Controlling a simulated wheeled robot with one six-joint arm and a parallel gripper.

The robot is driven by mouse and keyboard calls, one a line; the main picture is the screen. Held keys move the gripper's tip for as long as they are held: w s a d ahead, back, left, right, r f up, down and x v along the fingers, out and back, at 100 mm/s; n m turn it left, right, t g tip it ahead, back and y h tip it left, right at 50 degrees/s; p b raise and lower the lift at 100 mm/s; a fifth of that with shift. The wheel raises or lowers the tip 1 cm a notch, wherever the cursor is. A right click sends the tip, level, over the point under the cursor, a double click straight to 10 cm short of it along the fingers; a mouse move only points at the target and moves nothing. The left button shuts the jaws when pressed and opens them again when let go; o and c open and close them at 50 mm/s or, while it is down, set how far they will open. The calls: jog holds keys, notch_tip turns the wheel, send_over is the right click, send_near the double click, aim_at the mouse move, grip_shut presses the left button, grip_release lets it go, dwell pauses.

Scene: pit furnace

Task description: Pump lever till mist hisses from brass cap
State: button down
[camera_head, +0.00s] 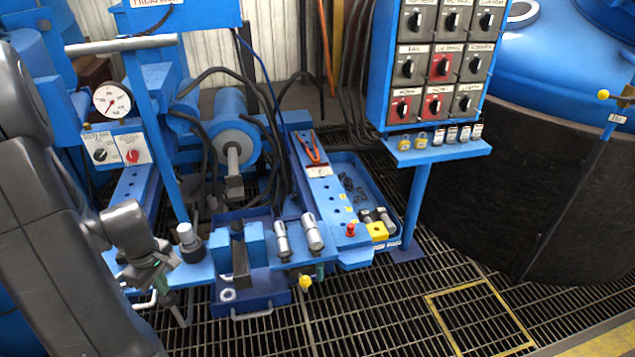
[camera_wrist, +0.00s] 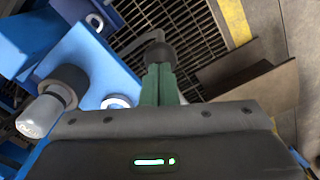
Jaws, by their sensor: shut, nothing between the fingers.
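My gripper (camera_head: 158,280) is at the lower left, by the front edge of the blue bench. In the wrist view its green fingers (camera_wrist: 160,84) are together, with nothing between them. A dark grey rounded end of a rod (camera_wrist: 158,52) shows just beyond the fingertips; I cannot tell whether they touch it, or whether it is the pump lever. A grey capped cylinder (camera_head: 188,236) stands on the bench to the right of my gripper. A yellow ball knob (camera_head: 305,282) hangs at the bench front. I cannot pick out the brass cap for sure.
A vise-like block (camera_head: 240,250) and two silver cylinders (camera_head: 297,237) stand on the bench. A blue tray (camera_head: 362,178) holds small dark parts. A switch panel (camera_head: 436,65) rises behind, left of a large blue-topped vessel (camera_head: 545,135). Floor grating (camera_head: 390,310) is open at the front.

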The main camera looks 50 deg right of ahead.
jog(key=shift+f, duration=0.1)
notch_tip(320, 180, down, 11)
jog(key=s+a+b, duration=0.1)
jog(key=s+b, duration=0.1)
jog(key=b, duration=0.7)
jog(key=shift+a, duration=0.3)
jog(key=shift+s+r, duration=0.1)
jog(key=shift+r, duration=0.1)
jog(key=r+p, duration=0.3)
jog(key=w+d+r+p, duration=0.1)
jog(key=r+p, duration=0.1)
jog(key=r, duration=0.2)
jog(key=w+r+p, duration=0.1)
jog(key=r+p, duration=0.2)
jog(key=shift+w+d+r+p, duration=0.15)
jog(key=shift+d+r+p, duration=0.15)
jog(key=shift+r+p, duration=0.1)
jog(key=shift+f, duration=0.1)
